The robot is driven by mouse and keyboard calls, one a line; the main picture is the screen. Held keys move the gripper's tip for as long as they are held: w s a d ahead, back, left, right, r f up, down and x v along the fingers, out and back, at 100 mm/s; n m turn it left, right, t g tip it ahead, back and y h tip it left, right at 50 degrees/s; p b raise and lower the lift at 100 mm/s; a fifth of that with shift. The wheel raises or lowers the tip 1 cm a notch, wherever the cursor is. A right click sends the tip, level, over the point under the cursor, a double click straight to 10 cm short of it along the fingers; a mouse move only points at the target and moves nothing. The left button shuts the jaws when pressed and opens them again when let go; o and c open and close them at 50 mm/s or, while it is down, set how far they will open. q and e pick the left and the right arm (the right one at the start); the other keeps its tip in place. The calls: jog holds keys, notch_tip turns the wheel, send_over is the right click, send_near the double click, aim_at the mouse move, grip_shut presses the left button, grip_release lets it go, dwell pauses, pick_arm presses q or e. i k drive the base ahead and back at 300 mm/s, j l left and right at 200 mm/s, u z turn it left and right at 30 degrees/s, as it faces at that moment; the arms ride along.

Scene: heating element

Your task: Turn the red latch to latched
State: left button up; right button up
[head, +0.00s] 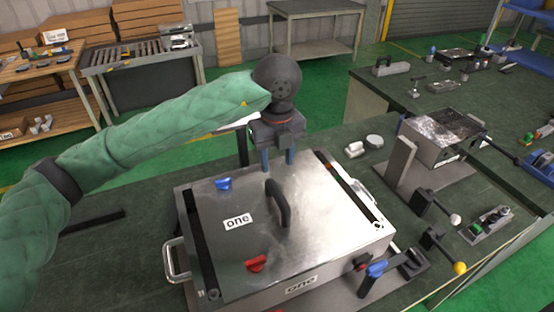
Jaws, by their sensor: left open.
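A metal box with a flat steel lid (325,205) labelled "one" stands on the dark green bench. A red latch (256,263) is on the lid near its front edge, and a blue latch (223,184) is near the back left. A black handle (280,203) rises from the middle of the lid. My left gripper (266,162) points down over the back edge of the lid, with its blue-tipped fingers apart and nothing between them. It is well behind the red latch and apart from it. My right gripper is out of view.
A red knob (362,262) is on the box's right side. Beside it stand a blue-handled lever (376,269) and black clamps with white (455,219) and yellow (459,267) ball knobs. A metal-topped fixture (436,138) is farther back. The bench left of the box is mostly clear.

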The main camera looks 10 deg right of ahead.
aim_at(255, 264)
jog(key=k, duration=2)
